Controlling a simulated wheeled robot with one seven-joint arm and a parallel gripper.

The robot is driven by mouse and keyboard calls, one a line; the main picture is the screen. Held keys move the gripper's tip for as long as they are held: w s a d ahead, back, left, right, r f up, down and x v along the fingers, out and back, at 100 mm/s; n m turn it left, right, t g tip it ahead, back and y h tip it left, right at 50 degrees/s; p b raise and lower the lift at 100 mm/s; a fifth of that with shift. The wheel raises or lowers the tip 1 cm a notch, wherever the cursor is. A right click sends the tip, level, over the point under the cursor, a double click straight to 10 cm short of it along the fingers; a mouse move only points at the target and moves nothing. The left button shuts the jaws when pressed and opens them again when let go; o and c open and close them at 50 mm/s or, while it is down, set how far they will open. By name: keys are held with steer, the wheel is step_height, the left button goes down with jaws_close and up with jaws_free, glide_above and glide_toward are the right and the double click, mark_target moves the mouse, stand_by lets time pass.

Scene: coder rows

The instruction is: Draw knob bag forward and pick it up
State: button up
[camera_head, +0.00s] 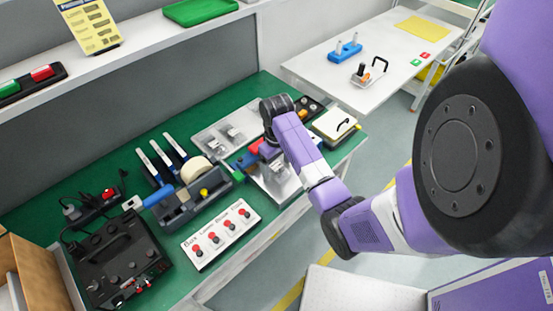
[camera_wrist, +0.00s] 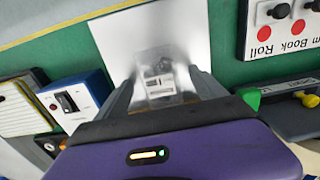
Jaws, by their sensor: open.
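A small clear bag (camera_wrist: 158,76) with grey and dark parts inside lies on a pale, shiny tray (camera_wrist: 120,40) in the wrist view. My gripper (camera_wrist: 163,84) is open above the tray, with one finger on each side of the bag. I cannot tell whether the fingers touch it. In the head view, a clear bag (camera_head: 275,172) shows on the front metal tray (camera_head: 291,188), just below my wrist, and my fingers are mostly hidden by the arm. More clear bags (camera_head: 228,133) lie on the tray behind.
A white panel with red knobs (camera_head: 221,233) and a tape dispenser (camera_head: 194,196) stand left of the front tray. The green bench's front edge is close to the tray.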

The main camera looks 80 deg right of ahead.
steer(key=shift+f, duration=0.15)
steer(key=shift+c, duration=0.2)
steer(key=c, duration=1.4)
steer(key=shift+c, duration=0.2)
